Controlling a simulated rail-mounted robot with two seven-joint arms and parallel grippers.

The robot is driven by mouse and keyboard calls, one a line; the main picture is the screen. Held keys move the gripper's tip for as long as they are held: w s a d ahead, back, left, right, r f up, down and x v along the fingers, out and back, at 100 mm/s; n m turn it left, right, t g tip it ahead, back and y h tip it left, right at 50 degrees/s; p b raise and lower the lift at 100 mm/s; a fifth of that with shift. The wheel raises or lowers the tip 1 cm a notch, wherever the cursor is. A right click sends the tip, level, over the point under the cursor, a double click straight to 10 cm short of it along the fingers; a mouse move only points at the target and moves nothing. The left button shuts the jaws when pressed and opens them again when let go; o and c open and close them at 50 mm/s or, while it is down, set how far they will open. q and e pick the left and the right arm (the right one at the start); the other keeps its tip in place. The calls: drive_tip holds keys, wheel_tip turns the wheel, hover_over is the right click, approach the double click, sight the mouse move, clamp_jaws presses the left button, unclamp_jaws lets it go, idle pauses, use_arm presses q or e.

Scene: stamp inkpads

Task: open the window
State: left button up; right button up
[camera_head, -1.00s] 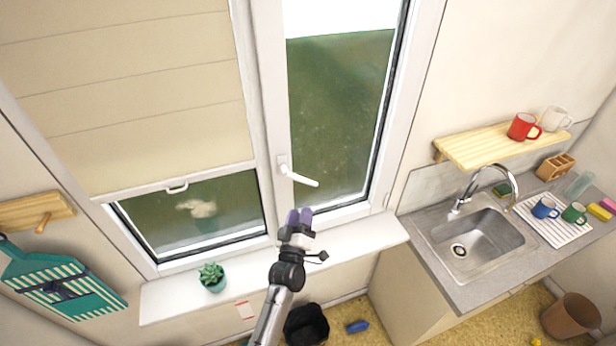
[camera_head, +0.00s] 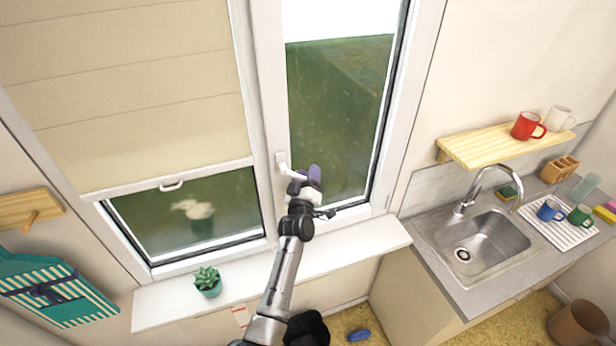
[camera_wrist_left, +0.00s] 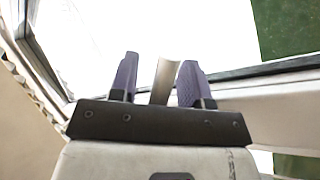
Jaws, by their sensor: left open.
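The window (camera_head: 268,110) is white-framed, and its right sash looks closed. Its white handle (camera_head: 283,164) sits on the left side of that sash, with the lever pointing right. My left gripper (camera_head: 309,176) is at the lever and covers its outer end. In the left wrist view, the open purple fingers (camera_wrist_left: 158,68) stand on either side of a pale bar that looks like the handle (camera_wrist_left: 164,82). Gaps show between the bar and both fingers. My right gripper is not in view.
A white sill (camera_head: 350,240) runs below the window, with a potted succulent (camera_head: 207,281) on its left part. A beige blind (camera_head: 130,90) covers most of the left pane. A sink (camera_head: 485,245) and a wooden mug shelf (camera_head: 490,147) are at the right.

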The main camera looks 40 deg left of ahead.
use_arm(q)
clamp_jaws()
idle(0.4)
